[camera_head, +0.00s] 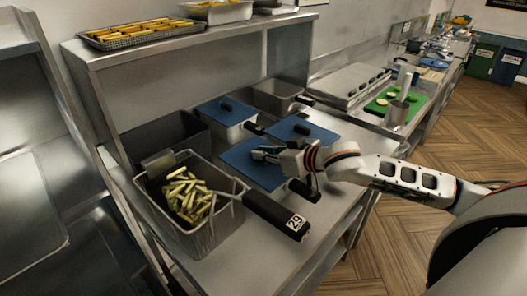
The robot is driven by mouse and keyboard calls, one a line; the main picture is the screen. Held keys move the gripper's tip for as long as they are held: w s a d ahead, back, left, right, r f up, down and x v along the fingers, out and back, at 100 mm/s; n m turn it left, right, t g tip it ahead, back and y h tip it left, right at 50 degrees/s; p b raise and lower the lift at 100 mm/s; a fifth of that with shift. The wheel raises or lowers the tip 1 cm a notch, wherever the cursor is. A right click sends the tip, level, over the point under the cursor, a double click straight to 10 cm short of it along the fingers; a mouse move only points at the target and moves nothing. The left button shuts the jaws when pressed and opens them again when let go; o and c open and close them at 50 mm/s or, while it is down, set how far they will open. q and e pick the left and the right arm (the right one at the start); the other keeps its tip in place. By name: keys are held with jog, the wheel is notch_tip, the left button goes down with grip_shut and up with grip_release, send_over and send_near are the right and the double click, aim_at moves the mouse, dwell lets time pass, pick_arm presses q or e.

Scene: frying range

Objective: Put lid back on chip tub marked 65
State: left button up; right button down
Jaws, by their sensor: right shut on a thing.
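My right gripper (265,153) comes in from the right, shut on the nearest blue lid (245,168); the grip point is partly hidden by the fingers. This lid lies flat over the area right of the fry basket; I cannot tell whether it touches a tub beneath. A black handle (304,191) sticks out below the gripper. Two more blue lids lie behind, one (222,112) on a metal tub (236,132) and one (310,133) to the right. An open metal tub (274,101) stands at the back. I cannot read a 65 anywhere. My left gripper is not in view.
A fry basket (213,232) of chips (186,195) stands in front left, its black handle (268,212) marked 29 reaching right. A steel shelf (180,36) with trays runs above. A green board (385,107) lies farther right. Bare steel counter (270,262) is at the front.

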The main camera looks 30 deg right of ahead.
jog(key=c, duration=1.9)
grip_release()
jog(key=shift+f, duration=0.1)
jog(key=shift+s, duration=0.1)
jog(key=v, duration=0.9)
jog(key=shift+d, duration=0.1)
jog(key=shift+s+d+r, duration=0.25)
jog(key=shift+s+d, duration=0.25)
jog(key=shift+s, duration=0.15)
jog(key=shift+s+a+r, duration=0.1)
jog(key=shift+s+r, duration=0.2)
jog(key=shift+s, duration=0.2)
jog(key=shift+r, duration=0.1)
